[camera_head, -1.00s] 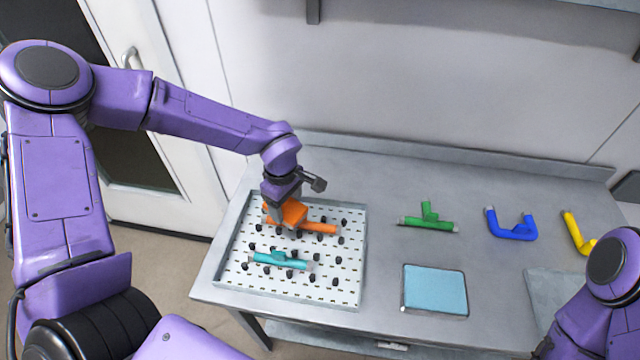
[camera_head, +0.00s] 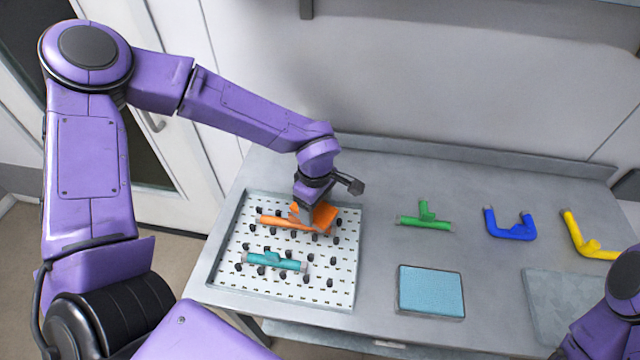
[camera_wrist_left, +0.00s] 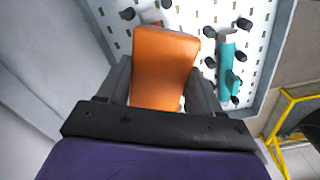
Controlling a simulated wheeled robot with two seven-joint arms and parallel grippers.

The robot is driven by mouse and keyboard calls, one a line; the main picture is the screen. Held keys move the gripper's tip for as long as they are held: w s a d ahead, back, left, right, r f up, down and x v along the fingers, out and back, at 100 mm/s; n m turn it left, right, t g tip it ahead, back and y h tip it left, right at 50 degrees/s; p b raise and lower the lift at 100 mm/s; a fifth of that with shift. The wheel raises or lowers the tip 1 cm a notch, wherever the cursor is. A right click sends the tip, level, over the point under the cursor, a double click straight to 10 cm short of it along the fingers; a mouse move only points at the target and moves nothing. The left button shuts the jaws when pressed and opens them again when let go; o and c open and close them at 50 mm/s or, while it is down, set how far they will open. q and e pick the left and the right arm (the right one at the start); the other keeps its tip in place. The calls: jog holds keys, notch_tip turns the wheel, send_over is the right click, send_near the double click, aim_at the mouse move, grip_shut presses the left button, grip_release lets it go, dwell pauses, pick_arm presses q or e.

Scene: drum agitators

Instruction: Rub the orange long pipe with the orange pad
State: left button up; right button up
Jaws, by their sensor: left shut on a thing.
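The orange long pipe (camera_head: 275,222) lies on the white pegboard tray, between dark pegs. My left gripper (camera_head: 312,215) is shut on the orange pad (camera_head: 323,215) and holds it at the right end of the pipe. The pad covers that end; I cannot tell whether it touches the pipe. In the left wrist view the pad (camera_wrist_left: 162,68) sits between the two fingers and hides most of the pipe. My right gripper is not in view.
A teal pipe (camera_head: 275,261) lies nearer in the pegged tray (camera_head: 232,287). Green (camera_head: 427,222), blue (camera_head: 512,232) and yellow (camera_head: 580,243) pipes lie on the table. A light blue pad (camera_head: 431,291) sits in front of the green pipe. The table between is clear.

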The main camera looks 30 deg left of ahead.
pick_arm(q)
jog(key=r, duration=0.3)
jog(key=shift+s+a+r, duration=0.1)
jog(key=shift+s+a, duration=0.05)
jog(key=shift+s, duration=0.05)
jog(key=shift+w+r, duration=0.15)
jog(key=shift+r, duration=1.85)
jog(key=shift+f, duration=0.1)
